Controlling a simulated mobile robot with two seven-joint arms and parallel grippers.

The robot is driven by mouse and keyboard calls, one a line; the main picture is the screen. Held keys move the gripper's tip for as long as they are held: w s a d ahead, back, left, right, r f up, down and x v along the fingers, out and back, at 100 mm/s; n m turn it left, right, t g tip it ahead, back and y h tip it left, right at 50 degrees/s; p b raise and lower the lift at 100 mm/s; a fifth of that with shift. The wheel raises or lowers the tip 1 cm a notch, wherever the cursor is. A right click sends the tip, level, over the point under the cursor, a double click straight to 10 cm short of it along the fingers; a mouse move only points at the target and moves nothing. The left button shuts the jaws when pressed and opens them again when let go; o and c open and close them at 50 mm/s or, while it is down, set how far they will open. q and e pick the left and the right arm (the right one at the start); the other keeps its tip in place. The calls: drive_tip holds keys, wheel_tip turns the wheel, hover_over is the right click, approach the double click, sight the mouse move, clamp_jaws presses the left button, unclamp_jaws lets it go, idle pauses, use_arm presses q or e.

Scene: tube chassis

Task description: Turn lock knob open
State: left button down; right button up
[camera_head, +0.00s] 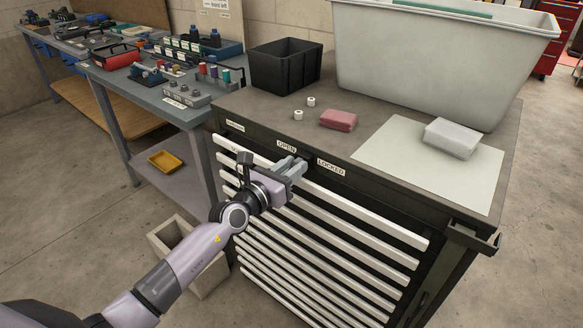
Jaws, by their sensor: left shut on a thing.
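A dark tool cabinet (386,189) with several white drawer fronts stands in front of me. Its top front band carries an OPEN label (287,147) on the left and a LOCKED label (331,168) on the right. My left gripper (296,166) is at this band, between and just below the two labels. Its fingers are shut on the lock knob, which they hide almost wholly. I cannot tell which way the knob is turned. My right gripper is not in view.
On the cabinet top are a black bin (286,66), a red block (338,120), two small white rolls (311,102), a grey-white block (451,138) on a pale sheet (405,170), and a large grey tub (430,60). A workbench (196,119) stands left; an open bin (160,246) is below.

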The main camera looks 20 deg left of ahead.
use_arm(q)
drive_tip(key=n+p, duration=0.2)
drive_tip(key=n, duration=0.6)
drive_tip(key=shift+a+p, duration=0.2)
drive_tip(key=shift+p, duration=0.1)
drive_tip(key=n+p, duration=0.1)
drive_tip(key=n, duration=0.3)
drive_tip(key=shift+f+n, duration=0.15)
drive_tip(key=shift+n, duration=0.15)
drive_tip(key=shift+f+n+p, duration=0.1)
drive_tip(key=shift+n+p, duration=0.25)
drive_tip(key=shift+n, duration=1.25)
